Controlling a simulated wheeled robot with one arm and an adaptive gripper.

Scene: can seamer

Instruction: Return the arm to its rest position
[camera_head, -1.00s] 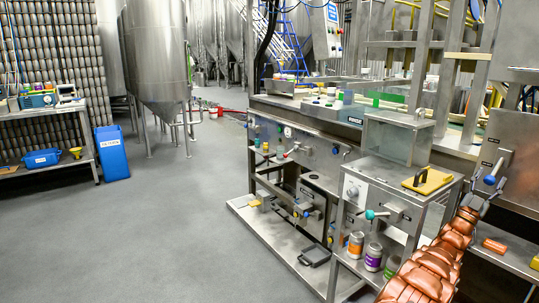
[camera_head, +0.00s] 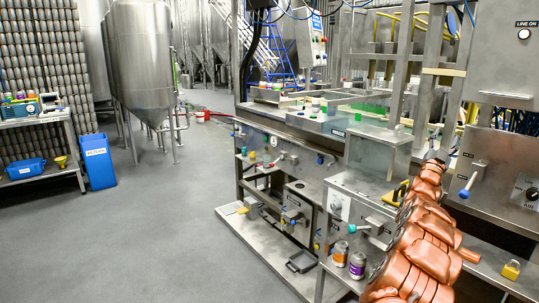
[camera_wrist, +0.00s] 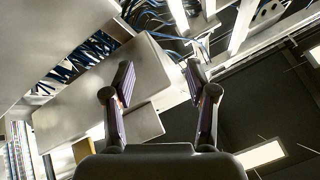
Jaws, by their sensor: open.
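My copper-coloured arm (camera_head: 415,245) rises from the bottom right of the head view, bent up in front of the seamer bench. Its far end stands near the clear-sided box on the bench, and my gripper is not clearly visible there. In the wrist view my gripper (camera_wrist: 162,85) shows two dark fingers spread apart with nothing between them. The wrist camera looks up past the fingers at grey metal panels, blue cables and ceiling lights.
A lever with a blue knob (camera_head: 463,194) sits on the cabinet right of my arm. A yellow padlock (camera_head: 511,270) lies on the right-hand shelf. Cans (camera_head: 357,265) stand on the lower shelf left of my arm. The floor (camera_head: 150,240) at left is clear.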

